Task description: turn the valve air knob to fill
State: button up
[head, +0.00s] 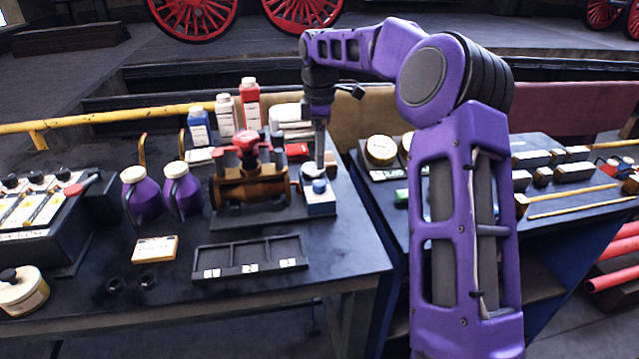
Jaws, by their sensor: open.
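A bronze valve (250,190) with a red handwheel (247,141) stands on a dark base plate on the left bench. Just to its right is a small blue and white box (320,204) with a round blue knob (319,187) on top. I take this to be the air knob; its markings are too small to read. My gripper (320,166) points down just above and behind the knob, jaws open, with nothing seen between them. Whether the fingers touch the knob or box, I cannot tell. A pale round piece sits by the fingertips.
Purple jugs (183,192) stand left of the valve. Blue, white and red bottles (250,104) stand behind it. A dark three-slot tray (250,258) lies in front. My purple arm hides part of the right bench (565,222). The front-right of the left bench is clear.

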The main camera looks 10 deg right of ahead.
aim_at(320, 182)
notch_tip(320, 182, down, 8)
jog(key=shift+f+b, duration=0.1)
jog(key=shift+b, duration=0.5)
jog(key=shift+c, duration=0.2)
grip_shut()
